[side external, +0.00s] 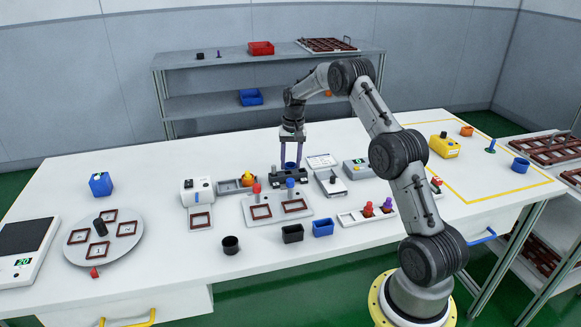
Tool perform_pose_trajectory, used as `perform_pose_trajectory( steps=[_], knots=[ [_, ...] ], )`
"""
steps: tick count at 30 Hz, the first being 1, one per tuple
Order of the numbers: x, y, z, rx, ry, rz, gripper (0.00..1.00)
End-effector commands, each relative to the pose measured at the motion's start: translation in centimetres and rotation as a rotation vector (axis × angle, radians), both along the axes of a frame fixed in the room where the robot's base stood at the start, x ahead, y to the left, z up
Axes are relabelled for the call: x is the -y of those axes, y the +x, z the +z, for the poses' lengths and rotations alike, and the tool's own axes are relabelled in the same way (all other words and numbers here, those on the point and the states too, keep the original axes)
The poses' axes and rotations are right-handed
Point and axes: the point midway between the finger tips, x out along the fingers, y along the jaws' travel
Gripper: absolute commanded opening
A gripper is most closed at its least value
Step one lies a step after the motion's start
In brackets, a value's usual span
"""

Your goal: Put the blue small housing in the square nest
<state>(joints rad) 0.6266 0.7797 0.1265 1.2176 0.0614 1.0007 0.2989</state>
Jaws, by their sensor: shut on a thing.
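My gripper (291,163) points straight down near the middle of the table. It is shut on a small blue piece, the blue small housing (291,166), of which only a little shows between the fingers. The housing is over or at a black fixture block (276,180); I cannot tell whether it touches it. Square brown-framed recesses show in a light plate in front, one on the left (261,212) and one on the right (295,206). Which recess is the square nest I cannot tell from this view.
A red-topped peg (257,188) and a blue-topped peg (290,184) stand close in front of the fixture. A black cup (231,245), a black bin (292,234) and a blue bin (323,228) stand nearer the front edge. A round plate (78,257) lies left.

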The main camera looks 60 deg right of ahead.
Motion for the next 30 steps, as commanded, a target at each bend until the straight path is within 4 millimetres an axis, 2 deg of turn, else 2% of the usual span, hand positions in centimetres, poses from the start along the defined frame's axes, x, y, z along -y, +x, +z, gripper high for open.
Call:
perform_pose_trajectory(
  steps=[5,12,17,21,30],
  knots=[
    [0.0,0.0,0.6,0.001,-0.001,0.000,0.00],
    [-0.1,-0.1,3.5,0.003,-0.002,0.000,0.00],
    [-1.3,-1.9,6.1,0.003,-0.003,0.000,0.00],
    [-2.8,-4.1,9.2,0.005,-0.004,0.000,0.00],
    [-6.2,-9.0,11.7,0.002,-0.001,0.000,0.00]
  ],
)
